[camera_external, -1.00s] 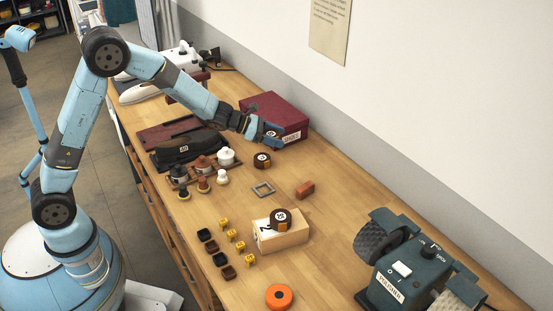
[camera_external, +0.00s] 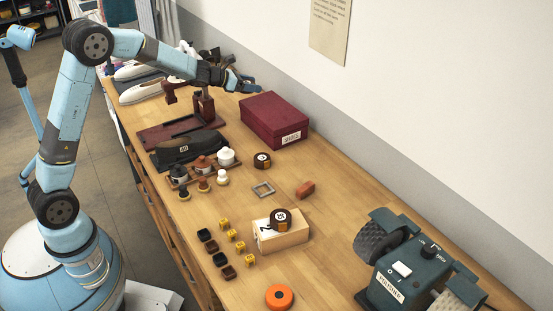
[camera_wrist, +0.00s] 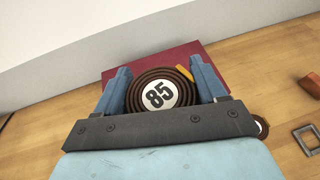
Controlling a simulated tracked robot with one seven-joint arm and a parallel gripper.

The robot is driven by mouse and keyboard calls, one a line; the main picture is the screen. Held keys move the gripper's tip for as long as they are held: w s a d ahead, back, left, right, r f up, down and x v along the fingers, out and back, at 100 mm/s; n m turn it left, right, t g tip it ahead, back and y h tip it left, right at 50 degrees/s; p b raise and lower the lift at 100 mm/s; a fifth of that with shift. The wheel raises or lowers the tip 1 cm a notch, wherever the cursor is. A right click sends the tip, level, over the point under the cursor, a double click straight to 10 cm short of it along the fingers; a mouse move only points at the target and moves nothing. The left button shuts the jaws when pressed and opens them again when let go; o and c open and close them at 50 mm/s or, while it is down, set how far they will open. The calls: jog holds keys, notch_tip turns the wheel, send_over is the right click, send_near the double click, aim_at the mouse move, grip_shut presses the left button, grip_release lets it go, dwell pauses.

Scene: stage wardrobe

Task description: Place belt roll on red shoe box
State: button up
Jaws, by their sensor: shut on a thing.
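The dark red shoe box (camera_external: 262,110), with a white label on its end, stands on the table by the wall. My gripper (camera_external: 248,87) is at the box's far left end, raised above the table. In the wrist view, my gripper (camera_wrist: 161,88) is shut on a brown coiled belt roll (camera_wrist: 140,84) with a white disc marked 85. The red box (camera_wrist: 196,54) lies beyond the roll in that view, partly hidden by it and the fingers. The held roll cannot be made out in the external view, and I cannot tell its height over the box.
A dark roll (camera_external: 262,160) stands before the box. Another roll (camera_external: 281,218) sits on a wooden block (camera_external: 292,238). A metal frame (camera_external: 263,189), a red-brown brick (camera_external: 305,189), an orange ring (camera_external: 279,297), pots (camera_external: 203,166) and a polisher (camera_external: 400,275) occupy the table.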

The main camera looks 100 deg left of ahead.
jog(key=s+a+x, duration=0.1)
jog(key=x, duration=0.6)
send_over(276, 108)
notch_tip(276, 108, down, 6)
jog(key=shift+d+f, duration=0.1)
jog(key=shift+d, duration=0.05)
jog(key=shift+w+f, duration=0.2)
jog(key=shift+f, duration=1.4)
jog(key=o, duration=1.1)
jog(key=shift+f, duration=0.1)
jog(key=shift+s, duration=0.1)
jog(key=shift+s+d+r, duration=0.1)
jog(key=shift+s+r, duration=0.2)
jog(key=v, duration=1.1)
